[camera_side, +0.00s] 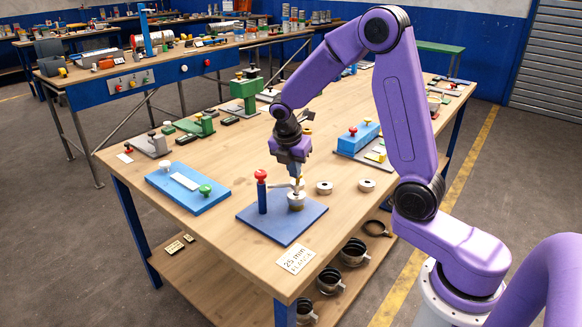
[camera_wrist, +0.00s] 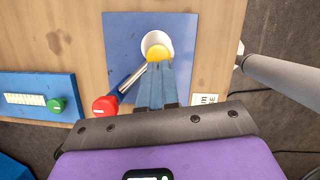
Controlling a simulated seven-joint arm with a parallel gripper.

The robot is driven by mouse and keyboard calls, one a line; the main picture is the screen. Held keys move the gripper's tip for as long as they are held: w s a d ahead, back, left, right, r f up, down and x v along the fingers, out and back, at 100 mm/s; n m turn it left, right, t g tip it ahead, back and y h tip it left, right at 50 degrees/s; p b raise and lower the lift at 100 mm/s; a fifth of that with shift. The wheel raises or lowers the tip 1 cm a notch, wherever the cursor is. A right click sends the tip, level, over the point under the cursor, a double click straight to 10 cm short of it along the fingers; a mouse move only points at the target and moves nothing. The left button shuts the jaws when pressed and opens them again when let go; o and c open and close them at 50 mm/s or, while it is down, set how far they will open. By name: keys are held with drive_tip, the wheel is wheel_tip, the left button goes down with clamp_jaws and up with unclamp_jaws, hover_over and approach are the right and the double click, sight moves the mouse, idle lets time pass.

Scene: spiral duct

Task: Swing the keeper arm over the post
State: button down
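A blue base plate (camera_side: 283,222) lies on the wooden bench. On its left part stands a blue upright with a red knob (camera_side: 261,174), which also shows in the wrist view (camera_wrist: 105,106). A metal post (camera_side: 296,201) with brass color stands to its right. A silver bar, seemingly the keeper arm (camera_wrist: 132,77), runs from near the red knob toward the post's pale round top (camera_wrist: 150,38). My gripper (camera_side: 297,182) points down directly over the post. In the wrist view its fingers (camera_wrist: 158,65) are close together at a yellow part; whether they grip it is unclear.
A blue plate with white and green knobs (camera_side: 187,187) is to the left. A blue block fixture (camera_side: 358,138) stands behind right. A label card (camera_side: 296,260) lies at the front edge.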

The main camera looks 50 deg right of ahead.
drive_tip(key=s+a+r, duration=0.2)
drive_tip(key=a+r, duration=0.6)
drive_tip(key=r, duration=0.2)
drive_tip(key=shift+n, duration=0.3)
drive_tip(key=shift+w+d+f, duration=0.25)
drive_tip(key=shift+d+f, duration=0.85)
drive_tip(key=shift+f, duration=0.6)
drive_tip(key=shift+w+d+f, duration=0.25)
drive_tip(key=shift+d+f, duration=0.9)
drive_tip(key=shift+f, duration=0.55)
drive_tip(key=shift+w+d+f, duration=0.25)
drive_tip(key=shift+d+f, duration=0.85)
drive_tip(key=shift+f, duration=0.6)
drive_tip(key=shift+w+d, duration=0.2)
drive_tip(key=shift+d, duration=0.45)
drive_tip(key=shift+a, duration=0.1)
